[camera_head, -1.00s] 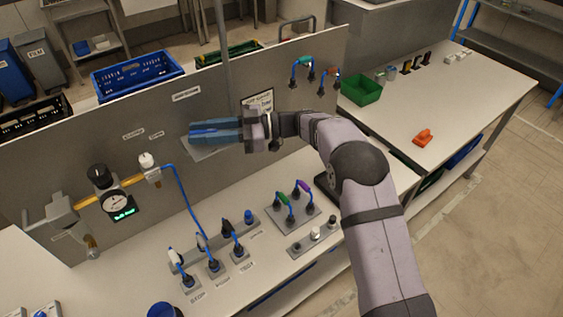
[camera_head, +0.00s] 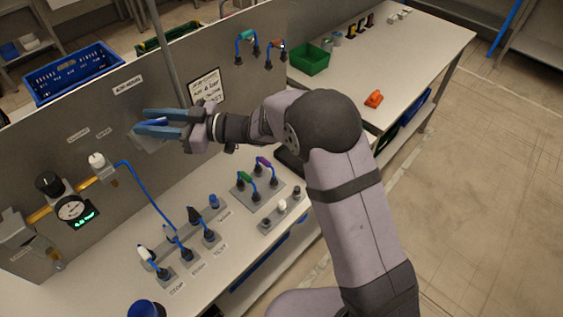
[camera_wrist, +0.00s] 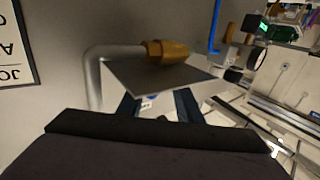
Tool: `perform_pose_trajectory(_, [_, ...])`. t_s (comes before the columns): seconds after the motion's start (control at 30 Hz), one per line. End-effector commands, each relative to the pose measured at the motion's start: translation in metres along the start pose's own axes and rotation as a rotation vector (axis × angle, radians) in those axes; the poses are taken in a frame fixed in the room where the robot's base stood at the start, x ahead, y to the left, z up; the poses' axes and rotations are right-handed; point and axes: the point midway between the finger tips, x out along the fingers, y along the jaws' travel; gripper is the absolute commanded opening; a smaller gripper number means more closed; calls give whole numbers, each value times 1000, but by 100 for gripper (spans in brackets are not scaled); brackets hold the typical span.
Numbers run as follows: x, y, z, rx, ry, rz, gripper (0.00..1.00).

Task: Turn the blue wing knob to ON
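My gripper (camera_head: 158,122) is open in front of the upright grey panel, its two blue fingers pointing left with a gap between them. A small blue part (camera_head: 151,123) shows between the fingers in the camera_head view; it may be the blue wing knob, but the fingers cover most of it. A grey plate (camera_head: 150,143) sits just below the fingers. In the wrist view the plate (camera_wrist: 155,76) hides the fingertips and most of what lies between them. I cannot tell whether the fingers touch the knob or which way it points.
A brass fitting on a grey pipe (camera_wrist: 168,52) is close to the plate. A gauge (camera_head: 71,209) and white knob (camera_head: 96,160) are on the panel's left. Several cable plugs stand on the bench below. A vertical post (camera_head: 167,55) rises behind the gripper.

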Motion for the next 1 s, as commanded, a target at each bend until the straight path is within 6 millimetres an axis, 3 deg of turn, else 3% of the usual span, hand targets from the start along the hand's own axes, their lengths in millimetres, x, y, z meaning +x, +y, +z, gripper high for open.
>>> perform_pose_trajectory(0.07, [-5,0,3,1,-4,47,30])
perform_pose_trajectory(0.47, [-78,-2,2,-3,0,40,30])
perform_pose_trajectory(0.5, [-73,-4,-12,-16,20,40,30])
perform_pose_trajectory(1.0, [-70,-8,-102,-169,206,128,30])
